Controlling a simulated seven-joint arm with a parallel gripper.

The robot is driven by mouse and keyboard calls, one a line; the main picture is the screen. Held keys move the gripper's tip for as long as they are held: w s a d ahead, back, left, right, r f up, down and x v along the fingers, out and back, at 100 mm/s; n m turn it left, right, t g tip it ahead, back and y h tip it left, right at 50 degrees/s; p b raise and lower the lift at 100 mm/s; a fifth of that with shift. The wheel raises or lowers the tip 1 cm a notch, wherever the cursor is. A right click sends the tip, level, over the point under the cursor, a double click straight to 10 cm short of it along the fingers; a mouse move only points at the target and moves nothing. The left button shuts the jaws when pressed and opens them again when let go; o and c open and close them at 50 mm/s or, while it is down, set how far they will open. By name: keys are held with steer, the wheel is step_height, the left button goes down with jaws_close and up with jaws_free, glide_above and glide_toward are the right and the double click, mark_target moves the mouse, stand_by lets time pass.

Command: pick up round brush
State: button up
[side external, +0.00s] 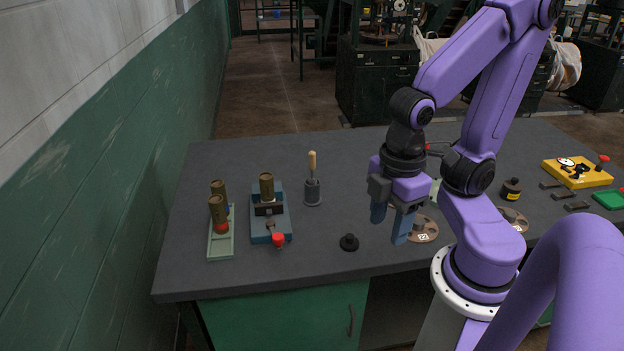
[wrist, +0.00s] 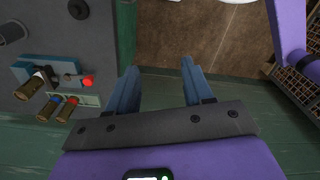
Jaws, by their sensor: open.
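What looks like the round brush (side external: 312,162) has a light wooden handle. It stands upright, handle up, in a dark grey cylindrical holder (side external: 313,194) on the bench; its lower end is hidden inside. My gripper (side external: 391,222) is open and empty above the bench, to the right of the brush and apart from it. In the wrist view the two blue fingers (wrist: 160,68) are spread with nothing between them. A grey cylinder at the left edge of that view (wrist: 10,33) may be the holder; the handle is not clear there.
Left of the brush stand a blue fixture (side external: 259,220) with a red knob and a pale green tray (side external: 220,244) holding brass-coloured cylinders. A black knob (side external: 349,242) lies in front. Round discs (side external: 424,229) and a yellow box (side external: 577,173) are right. The bench behind the brush is clear.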

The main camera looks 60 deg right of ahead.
steer(key=w+a+r, duration=0.1)
steer(key=w+r, duration=0.1)
steer(key=w, duration=0.8)
steer(key=n, duration=0.4)
glide_above(312, 170)
steer(key=d, duration=0.1)
step_height(312, 170, down, 9)
steer(key=shift+w+f, duration=0.15)
steer(key=shift+w+a+f, duration=0.1)
steer(key=shift+a+f, duration=0.05)
steer(key=shift+f, duration=3.05)
